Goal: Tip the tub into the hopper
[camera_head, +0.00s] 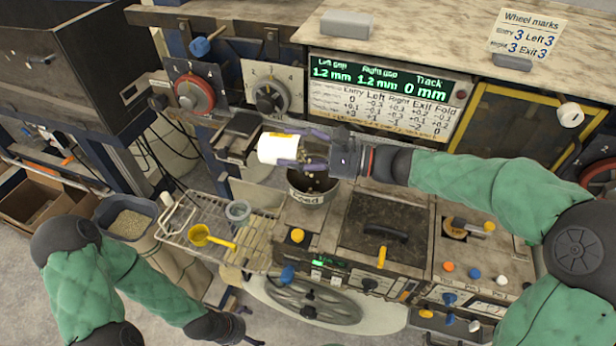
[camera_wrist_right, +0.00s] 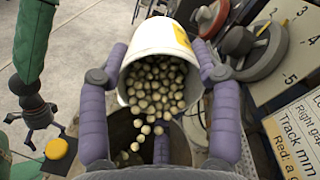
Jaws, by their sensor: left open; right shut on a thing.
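The white tub (camera_head: 279,149) lies tipped on its side above the hopper (camera_head: 308,195), a round metal pot marked "Feed". My right gripper (camera_head: 308,152) is shut on the tub. In the right wrist view the tub (camera_wrist_right: 160,42) sits between the two purple fingers, mouth downward, with many pale round pellets (camera_wrist_right: 155,85) in it. Some pellets fall from its lip toward the hopper (camera_wrist_right: 150,135) below. My left gripper (camera_head: 243,328) is open and empty, low in the head view, away from the tub. The hopper's inside is partly hidden.
A wire rack (camera_head: 205,235) left of the hopper holds a yellow scoop (camera_head: 205,236) and a grey cup (camera_head: 238,211). A bin of pellets (camera_head: 130,222) stands farther left. The machine's dials (camera_head: 265,92) and display panel (camera_head: 385,95) rise close behind the tub.

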